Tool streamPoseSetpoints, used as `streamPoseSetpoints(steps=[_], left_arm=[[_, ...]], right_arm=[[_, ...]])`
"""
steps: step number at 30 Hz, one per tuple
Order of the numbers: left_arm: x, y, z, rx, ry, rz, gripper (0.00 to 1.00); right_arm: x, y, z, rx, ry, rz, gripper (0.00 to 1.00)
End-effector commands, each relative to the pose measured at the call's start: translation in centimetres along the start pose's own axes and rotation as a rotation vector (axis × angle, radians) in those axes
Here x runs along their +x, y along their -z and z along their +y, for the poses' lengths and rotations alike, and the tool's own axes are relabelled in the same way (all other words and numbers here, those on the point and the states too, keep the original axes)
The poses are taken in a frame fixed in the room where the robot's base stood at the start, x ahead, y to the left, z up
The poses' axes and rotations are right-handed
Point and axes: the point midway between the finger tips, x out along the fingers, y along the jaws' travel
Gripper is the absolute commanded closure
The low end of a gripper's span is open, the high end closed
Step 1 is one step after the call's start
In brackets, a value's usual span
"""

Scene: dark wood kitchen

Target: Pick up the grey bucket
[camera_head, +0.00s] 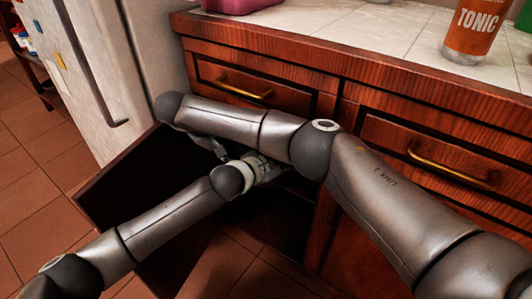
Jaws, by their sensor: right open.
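I cannot make out the grey bucket in the head view; the inside of the open lower cabinet (270,212) is dark and partly covered by my arms. My right arm reaches across from the right, and its gripper (212,148) is open near the top of the cabinet opening, partly hidden in shadow. My left arm comes in from the lower left and ends in a pale wrist at the cabinet opening. Its fingers are not clear. The two arms' ends are close together, and I cannot tell if they touch.
A dark cabinet door (130,190) stands open at the left, beside the white fridge (95,60). Closed drawers with brass handles (450,172) run under the tiled counter (370,40). A tonic bottle (474,32) and a pink container (238,5) stand on it. Tiled floor (28,195) is clear at left.

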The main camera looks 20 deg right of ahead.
Motion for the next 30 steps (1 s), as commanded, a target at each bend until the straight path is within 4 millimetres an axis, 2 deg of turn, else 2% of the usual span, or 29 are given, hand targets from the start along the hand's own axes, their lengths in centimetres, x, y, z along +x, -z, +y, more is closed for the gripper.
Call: streamPoseSetpoints(steps=[13, 25, 26, 30], left_arm=[[0.57, 0.03, -0.03, 0.001, 0.001, 0.001, 0.47], [0.56, -0.07, 0.03, 0.000, 0.000, -0.001, 0.97], [0.56, -0.08, 0.04, 0.001, 0.000, -0.002, 1.00], [0.56, -0.15, 0.08, 0.002, -0.001, -0.003, 1.00]], right_arm=[[0.63, -0.01, -0.01, 0.000, 0.000, 0.000, 0.50], [0.61, -0.01, 0.04, 0.000, -0.001, 0.000, 1.00], [0.61, 0.00, 0.05, 0.000, -0.001, 0.000, 1.00], [0.62, 0.00, 0.11, 0.000, -0.003, 0.000, 1.00]])
